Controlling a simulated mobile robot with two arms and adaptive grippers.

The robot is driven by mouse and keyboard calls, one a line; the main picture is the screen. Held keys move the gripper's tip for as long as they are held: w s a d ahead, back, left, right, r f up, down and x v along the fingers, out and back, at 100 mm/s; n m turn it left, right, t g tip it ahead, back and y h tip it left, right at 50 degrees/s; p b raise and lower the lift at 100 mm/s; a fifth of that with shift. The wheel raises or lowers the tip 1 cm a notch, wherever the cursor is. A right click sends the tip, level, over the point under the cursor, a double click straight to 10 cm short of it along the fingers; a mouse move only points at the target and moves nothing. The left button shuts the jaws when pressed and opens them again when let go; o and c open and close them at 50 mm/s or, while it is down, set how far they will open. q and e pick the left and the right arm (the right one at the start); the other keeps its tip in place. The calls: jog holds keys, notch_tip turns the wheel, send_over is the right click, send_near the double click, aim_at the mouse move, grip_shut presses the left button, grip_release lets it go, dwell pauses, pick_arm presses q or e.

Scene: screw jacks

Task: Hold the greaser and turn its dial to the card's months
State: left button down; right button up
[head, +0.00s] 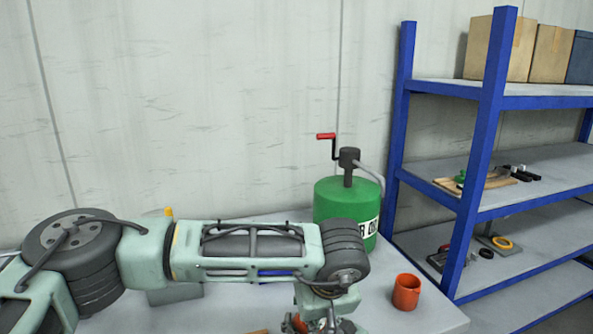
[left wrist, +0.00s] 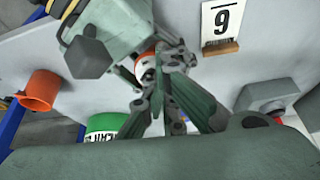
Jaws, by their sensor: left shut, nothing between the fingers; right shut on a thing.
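The greaser (left wrist: 146,68), a small orange-red and white cylinder, shows in the middle of the left wrist view. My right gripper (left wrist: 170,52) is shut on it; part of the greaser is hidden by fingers. My left gripper (left wrist: 160,80) is shut and empty, its fingertips close beside the greaser; I cannot tell whether they touch it. The dial's setting is not readable. The card (left wrist: 222,22), white on a wooden foot, shows a black figure looking like 9 in this view. In the head view my left arm crosses the bench and gripper parts show at the lower edge.
A green drum (head: 340,200) with a red-handled crank stands at the back of the bench. An orange cup (head: 407,291) stands at its right end. A grey fixture (left wrist: 268,93) stands on the other side. Blue shelving (head: 480,150) bounds the right.

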pick_arm(q)
jog(key=shift+a, duration=0.1)
pick_arm(e)
jog(key=shift+f, duration=0.25)
pick_arm(q)
jog(key=shift+s+a+r, duration=0.15)
jog(key=shift+s+a, duration=0.05)
jog(key=shift+s, duration=0.05)
jog(key=r, duration=0.1)
jog(key=s+d+r, duration=0.1)
jog(key=r, duration=0.1)
jog(key=s+d+r, duration=0.1)
jog(key=r, duration=0.1)
dwell(0.3)
jog(key=f+m+y, duration=0.1)
jog(key=w+f+m+y, duration=0.1)
jog(key=f+m, duration=0.1)
jog(key=a+f+m+y, duration=0.1)
jog(key=f+m, duration=0.1)
jog(key=shift+w+f, duration=0.2)
jog(key=shift+f, duration=0.05)
jog(key=shift+a+f, duration=0.15)
pick_arm(e)
jog(key=shift+s, duration=0.1)
dwell(0.5)
